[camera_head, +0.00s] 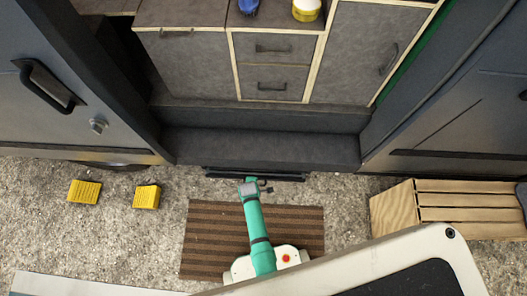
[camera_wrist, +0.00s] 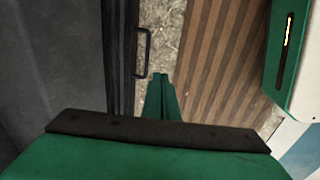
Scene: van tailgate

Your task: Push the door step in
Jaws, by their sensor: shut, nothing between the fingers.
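The door step (camera_head: 290,176) is a thin dark bar sticking out a little below the van's sill, over the gravel. In the wrist view it appears as a dark strip (camera_wrist: 120,60) with a black loop-shaped bar (camera_wrist: 147,40) on its outer side. My gripper (camera_head: 249,180) is at the step's outer edge, near its middle. In the wrist view my gripper's green fingers (camera_wrist: 161,77) are shut and empty, just beside the lower end of the loop. I cannot tell whether they touch the step.
A brown striped mat (camera_head: 205,235) lies under my arm. Two yellow blocks (camera_head: 84,191) (camera_head: 147,196) sit on the gravel at left. A wooden crate (camera_head: 395,211) stands at right. The van's sill (camera_head: 260,147) and drawer cabinet (camera_head: 270,78) are behind the step.

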